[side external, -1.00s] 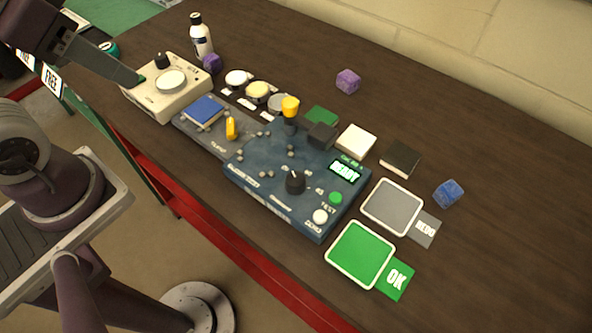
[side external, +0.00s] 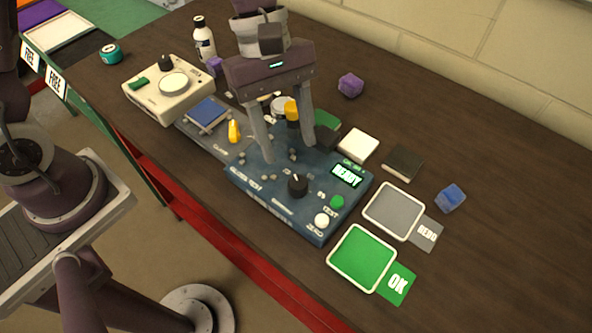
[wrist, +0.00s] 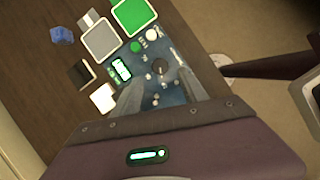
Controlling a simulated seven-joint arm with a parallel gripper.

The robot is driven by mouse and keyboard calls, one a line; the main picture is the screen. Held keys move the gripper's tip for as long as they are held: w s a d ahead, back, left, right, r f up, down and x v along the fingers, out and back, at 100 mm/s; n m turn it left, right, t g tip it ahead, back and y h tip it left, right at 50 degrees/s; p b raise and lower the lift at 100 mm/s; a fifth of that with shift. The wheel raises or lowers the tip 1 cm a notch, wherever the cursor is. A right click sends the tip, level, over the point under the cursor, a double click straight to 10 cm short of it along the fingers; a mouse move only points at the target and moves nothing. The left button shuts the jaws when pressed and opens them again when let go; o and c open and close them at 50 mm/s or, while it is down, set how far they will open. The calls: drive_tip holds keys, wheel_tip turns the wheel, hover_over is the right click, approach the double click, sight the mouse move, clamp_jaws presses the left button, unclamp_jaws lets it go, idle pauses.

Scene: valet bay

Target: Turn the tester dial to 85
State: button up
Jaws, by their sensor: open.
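The blue tester (side external: 265,190) lies on the dark table with a black dial (side external: 298,185), a lit green display (side external: 347,174) reading READY, a green button (side external: 337,202) and a white button (side external: 321,220). The dial's scale is too small to read. My gripper (side external: 289,158) is open, pointing down over the back-left part of the tester, with its fingers apart and nothing between them. In the wrist view the dial (wrist: 158,66) shows ahead of the fingers, and my gripper (wrist: 160,98) is spread wide.
A yellow-topped knob (side external: 291,109) stands close by my right finger. Green (side external: 362,257) and grey (side external: 393,211) pads lie to the right.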

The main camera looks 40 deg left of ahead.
sight(298, 181)
drive_tip(key=x, duration=0.7)
drive_tip(key=shift+d+f, duration=0.1)
clamp_jaws()
